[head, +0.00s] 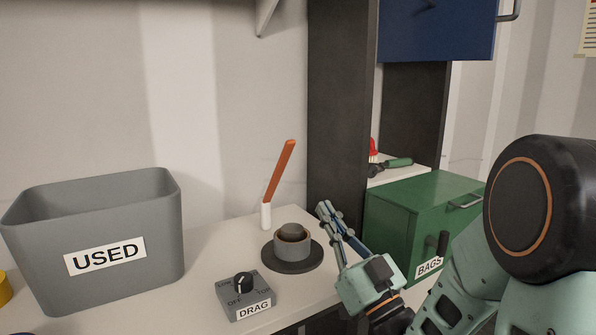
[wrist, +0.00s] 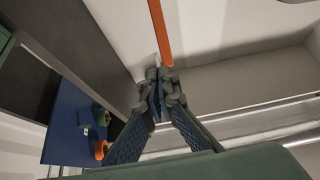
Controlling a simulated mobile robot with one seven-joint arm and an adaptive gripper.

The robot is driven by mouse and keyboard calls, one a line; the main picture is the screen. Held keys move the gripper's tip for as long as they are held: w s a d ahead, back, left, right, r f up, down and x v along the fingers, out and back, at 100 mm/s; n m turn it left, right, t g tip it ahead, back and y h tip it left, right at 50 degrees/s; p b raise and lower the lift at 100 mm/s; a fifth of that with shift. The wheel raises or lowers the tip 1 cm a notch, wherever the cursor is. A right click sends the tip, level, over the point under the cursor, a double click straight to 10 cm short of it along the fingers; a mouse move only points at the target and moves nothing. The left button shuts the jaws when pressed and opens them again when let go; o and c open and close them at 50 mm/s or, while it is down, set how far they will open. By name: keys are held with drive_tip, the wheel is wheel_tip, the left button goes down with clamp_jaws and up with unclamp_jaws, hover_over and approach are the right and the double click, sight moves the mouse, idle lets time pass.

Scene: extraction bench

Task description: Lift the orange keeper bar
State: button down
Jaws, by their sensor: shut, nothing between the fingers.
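The orange keeper bar (head: 280,170) slants steeply upward on the bench, its top leaning right and its lower end at a short white post (head: 266,215). My gripper (head: 327,210) is to the right of the bar, near the dark column, with its fingers shut and empty. In the head view a clear gap separates it from the bar. In the wrist view the bar (wrist: 160,32) shows beyond the shut fingertips (wrist: 160,88); they look close there, but the distance cannot be told.
A grey round holder (head: 292,244) on a dark disc stands between post and gripper. A DRAG knob box (head: 246,293) is in front. A grey USED bin (head: 110,278) stands left, a green BAGS cabinet (head: 400,205) right. The dark column (head: 340,110) rises behind my gripper.

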drive_tip(key=s, duration=0.1)
drive_tip(key=p, duration=0.1)
approach(292, 147)
drive_tip(key=shift+t+y, duration=0.3)
drive_tip(key=shift+y, duration=0.1)
drive_tip(key=x, duration=0.6)
drive_tip(key=shift+w+a+f, duration=0.15)
drive_tip(key=shift+w+a, duration=0.15)
drive_tip(key=shift+w, duration=0.2)
